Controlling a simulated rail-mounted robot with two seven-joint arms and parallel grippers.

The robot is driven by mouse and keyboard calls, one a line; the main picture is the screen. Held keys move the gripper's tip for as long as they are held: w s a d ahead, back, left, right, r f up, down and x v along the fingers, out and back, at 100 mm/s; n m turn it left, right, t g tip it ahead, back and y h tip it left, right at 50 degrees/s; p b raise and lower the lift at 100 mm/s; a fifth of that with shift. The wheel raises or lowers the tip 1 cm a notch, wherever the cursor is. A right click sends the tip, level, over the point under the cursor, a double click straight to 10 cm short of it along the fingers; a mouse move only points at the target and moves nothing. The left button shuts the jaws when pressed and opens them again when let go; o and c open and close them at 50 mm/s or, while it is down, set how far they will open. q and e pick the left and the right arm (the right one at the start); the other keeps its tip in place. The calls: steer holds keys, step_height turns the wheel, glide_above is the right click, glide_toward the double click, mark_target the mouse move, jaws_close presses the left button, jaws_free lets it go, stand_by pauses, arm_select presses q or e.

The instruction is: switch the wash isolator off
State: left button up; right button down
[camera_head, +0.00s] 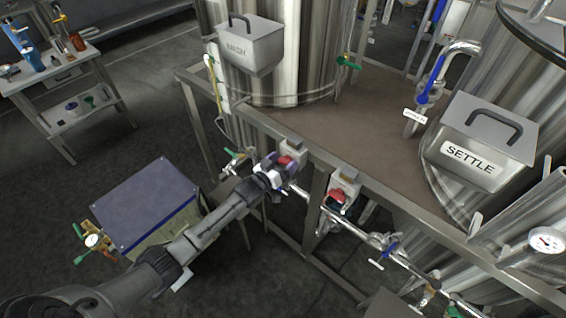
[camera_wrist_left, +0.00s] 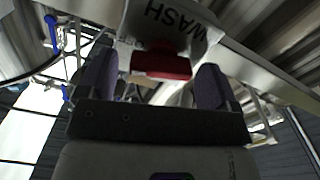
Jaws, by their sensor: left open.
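The wash isolator is a pale grey box (camera_head: 293,148) with a red handle (camera_head: 286,161) on the front rail of the tank frame. In the left wrist view its label reads WASH upside down on the box (camera_wrist_left: 170,22), and the red handle (camera_wrist_left: 161,66) lies crosswise. My left gripper (camera_head: 276,172) is at the isolator with its purple-grey fingers open. In the left wrist view the red handle shows between the two fingers (camera_wrist_left: 157,75), with a gap on each side. I cannot tell how deep it sits between them. My right gripper is not in view.
A second isolator with a red handle (camera_head: 337,196) stands to the right on the same rail (camera_head: 385,205). Pipes with a blue valve (camera_head: 385,251) run below. A green-handled valve (camera_head: 233,153) is just left of my gripper. A blue-topped box (camera_head: 145,205) stands on the floor left.

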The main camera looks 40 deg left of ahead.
arm_select(q)
steer(key=shift+w, duration=0.1)
steer(key=c, duration=0.9)
steer(key=shift+r+m, duration=0.1)
steer(key=shift+m, duration=0.4)
steer(key=shift+m+p, duration=0.35)
steer(key=shift+m, duration=0.75)
steer(key=o, duration=0.9)
steer(key=s, duration=1.4)
steer(key=shift+p, duration=0.45)
